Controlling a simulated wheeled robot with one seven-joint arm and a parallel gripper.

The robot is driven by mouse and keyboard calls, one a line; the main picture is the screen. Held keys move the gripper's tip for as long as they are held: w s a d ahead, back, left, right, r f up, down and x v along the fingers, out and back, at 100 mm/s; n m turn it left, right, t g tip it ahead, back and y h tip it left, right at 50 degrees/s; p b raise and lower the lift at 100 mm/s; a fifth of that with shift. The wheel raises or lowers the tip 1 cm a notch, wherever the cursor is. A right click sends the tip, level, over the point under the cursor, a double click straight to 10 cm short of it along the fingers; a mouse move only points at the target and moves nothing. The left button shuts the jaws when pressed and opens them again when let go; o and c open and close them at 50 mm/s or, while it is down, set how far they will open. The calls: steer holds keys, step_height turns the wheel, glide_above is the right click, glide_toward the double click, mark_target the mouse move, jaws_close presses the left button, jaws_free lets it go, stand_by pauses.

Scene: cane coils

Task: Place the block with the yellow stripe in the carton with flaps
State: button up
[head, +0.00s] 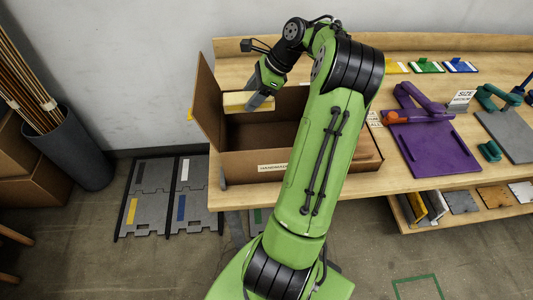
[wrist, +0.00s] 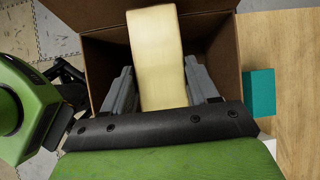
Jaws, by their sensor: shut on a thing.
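My gripper (head: 258,101) is shut on a pale, wood-coloured block (head: 235,101), with its grey fingers on either side of it. In the wrist view the block (wrist: 157,50) stands out between the two fingers of the gripper (wrist: 160,85); a yellow stripe cannot be made out clearly there. The brown carton (head: 240,166) stands open on the table's left end, with a tall flap (head: 207,100) raised on its left. The block is over the carton's open top, near that flap. My arm hides the carton's right part. Carton walls (wrist: 105,60) show behind the block in the wrist view.
The wooden table (head: 400,165) carries a purple clamp-like fixture (head: 430,140) and green tools (head: 490,151) at right. A teal object (wrist: 258,92) lies beside the carton in the wrist view. A grey bin of canes (head: 75,150) stands at left. Grey floor mats (head: 160,200) lie below.

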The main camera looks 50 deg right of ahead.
step_height(320, 180, down, 2)
steer(key=shift+w+f+b, duration=0.1)
steer(key=shift+f+b, duration=0.15)
steer(key=shift+b, duration=0.45)
step_height(320, 180, down, 18)
steer(key=b, duration=0.7)
steer(key=shift+b, duration=0.3)
steer(key=shift+r, duration=0.15)
steer(key=o, duration=1.2)
